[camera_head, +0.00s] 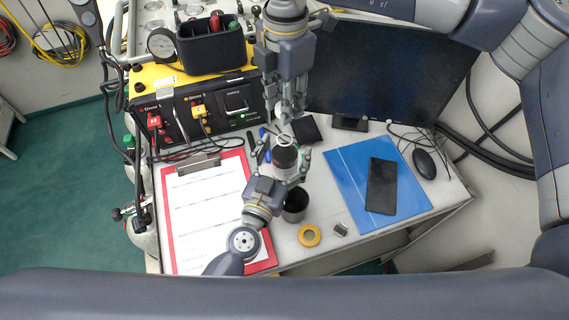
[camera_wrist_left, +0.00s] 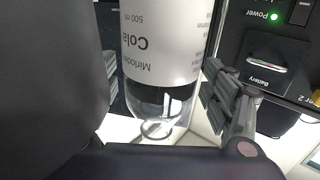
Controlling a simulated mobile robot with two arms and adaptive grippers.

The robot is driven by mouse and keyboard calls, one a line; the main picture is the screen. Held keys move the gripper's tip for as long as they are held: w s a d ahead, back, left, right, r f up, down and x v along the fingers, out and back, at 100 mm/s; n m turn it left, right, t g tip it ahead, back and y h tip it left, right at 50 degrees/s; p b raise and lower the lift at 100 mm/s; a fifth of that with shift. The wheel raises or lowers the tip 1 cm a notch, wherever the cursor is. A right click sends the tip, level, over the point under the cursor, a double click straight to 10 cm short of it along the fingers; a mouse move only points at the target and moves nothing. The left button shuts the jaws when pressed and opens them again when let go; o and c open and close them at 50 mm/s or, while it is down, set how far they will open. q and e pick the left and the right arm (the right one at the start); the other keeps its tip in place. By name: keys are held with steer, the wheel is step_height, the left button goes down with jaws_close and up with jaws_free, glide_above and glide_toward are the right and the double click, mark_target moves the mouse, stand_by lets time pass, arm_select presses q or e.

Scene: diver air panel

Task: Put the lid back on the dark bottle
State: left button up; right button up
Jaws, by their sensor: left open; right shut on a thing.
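The dark bottle (camera_head: 285,158) stands upright on the table, its neck ring showing as a pale loop. In the left wrist view the bottle (camera_wrist_left: 165,45) has a white Cola label, dark liquid and a clear shoulder. My left gripper (camera_head: 287,165) is open, with its fingers on either side of the bottle; contact cannot be told. One finger also shows in the left wrist view. My right gripper (camera_head: 284,112) points down beyond the bottle's neck, shut on a small pale thing that looks like the lid (camera_head: 281,108). The fingers hide most of it.
A dark cup (camera_head: 295,207), yellow tape roll (camera_head: 309,236) and small metal part (camera_head: 340,230) are near the front edge. A clipboard (camera_head: 181,222) lies left, a blue folder (camera_head: 350,160) with a black device right. The air panel (camera_head: 205,113) and monitor (camera_head: 390,75) stand behind.

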arm_select(q)
steer(key=c, duration=1.6)
arm_select(e)
glide_above(284, 134)
steer(key=shift+f, duration=2.5)
steer(key=shift+s, duration=0.1)
steer(key=shift+f, duration=0.85)
steer(key=shift+f, duration=0.55)
arm_select(q)
jaws_close()
arm_select(e)
steer(key=m, duration=0.6)
steer(key=shift+m, duration=0.3)
